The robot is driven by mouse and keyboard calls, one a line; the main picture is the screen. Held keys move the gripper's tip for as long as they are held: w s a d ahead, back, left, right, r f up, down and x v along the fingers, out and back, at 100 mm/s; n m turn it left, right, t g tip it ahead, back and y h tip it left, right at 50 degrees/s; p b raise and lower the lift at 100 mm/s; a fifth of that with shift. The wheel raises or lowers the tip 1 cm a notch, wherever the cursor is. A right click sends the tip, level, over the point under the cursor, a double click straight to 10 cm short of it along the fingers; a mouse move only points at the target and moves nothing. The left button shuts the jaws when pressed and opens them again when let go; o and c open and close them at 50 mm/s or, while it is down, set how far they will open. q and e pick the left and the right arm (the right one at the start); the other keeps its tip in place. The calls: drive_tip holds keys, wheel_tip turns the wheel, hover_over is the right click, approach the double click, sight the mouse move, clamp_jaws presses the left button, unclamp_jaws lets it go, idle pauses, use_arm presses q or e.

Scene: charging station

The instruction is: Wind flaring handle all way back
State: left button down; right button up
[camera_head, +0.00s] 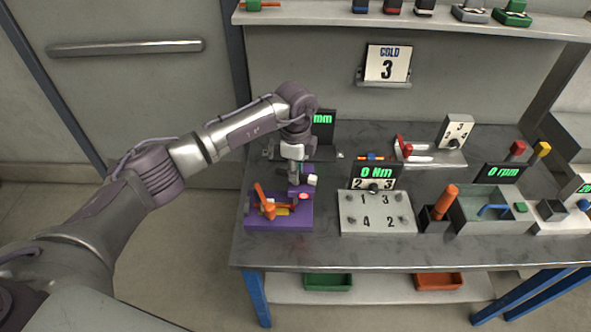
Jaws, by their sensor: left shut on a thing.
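The flaring tool has a purple base (262,223) at the left front of the bench, with an orange lever (264,201) and an orange-yellow part on it. A small white block (312,180) and a pink-red button (304,196) show at its back right. My left gripper (294,181) points down over the back of the tool. It is shut on the flaring handle, which its fingers mostly hide. The exact grip is too small to make out. My right gripper is not in view.
To the right stand a numbered plate (376,213) with a 0 Nm display (376,171), an orange-handled tool (445,201) and a grey tray (480,222). A 0 rpm display (503,172) stands behind. A shelf (410,20) overhangs the back. Bare bench lies along the front edge.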

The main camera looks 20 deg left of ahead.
use_arm(q)
drive_tip(key=shift+w+r+n, duration=0.1)
drive_tip(key=shift+n, duration=0.5)
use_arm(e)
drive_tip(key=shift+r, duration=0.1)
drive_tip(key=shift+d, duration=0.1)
use_arm(q)
drive_tip(key=c, duration=1.1)
unclamp_jaws()
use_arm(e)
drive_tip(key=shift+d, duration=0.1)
use_arm(q)
drive_tip(key=shift+r, duration=0.1)
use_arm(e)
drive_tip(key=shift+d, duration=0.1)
use_arm(q)
wheel_tip(320, 180, up, 12)
drive_tip(key=shift+f, duration=0.1)
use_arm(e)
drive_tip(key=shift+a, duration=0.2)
